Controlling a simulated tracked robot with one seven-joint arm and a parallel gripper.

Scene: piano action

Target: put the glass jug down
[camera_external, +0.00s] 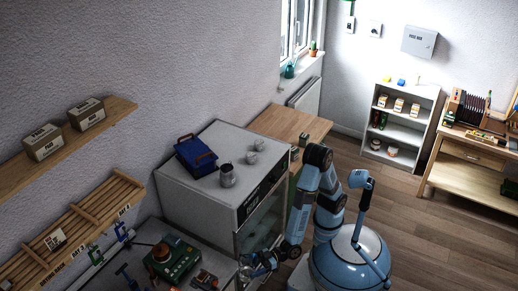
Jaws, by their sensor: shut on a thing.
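My gripper (256,265) is low in the picture, in front of the white cabinet, at the right end of the grey workbench. It is shut on a small, pale, see-through thing that looks like the glass jug (245,269). The jug is small and partly covered by the fingers. I cannot tell whether its base touches a surface or hangs above one.
The white cabinet (195,205) with a glass front carries a blue crate (196,156), a grey pot (228,176) and two pale cups (252,157). A green machine (172,262) and small tools crowd the workbench.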

